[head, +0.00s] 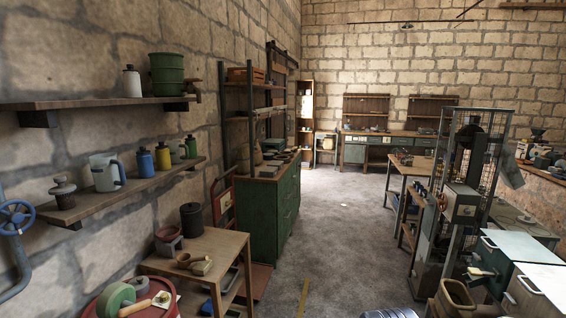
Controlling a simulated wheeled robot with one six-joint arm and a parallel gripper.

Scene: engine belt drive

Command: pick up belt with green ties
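I cannot make out a belt with green ties anywhere in the head view. My gripper is not in this view, so nothing shows of what it holds. A round green thing (115,299) lies at the bottom left on a red drum (93,312), but I see no belt on it.
A metal machine frame (462,205) and pale boxes (518,262) stand at right. Workbenches (380,136) line the back. The concrete floor between is mostly clear.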

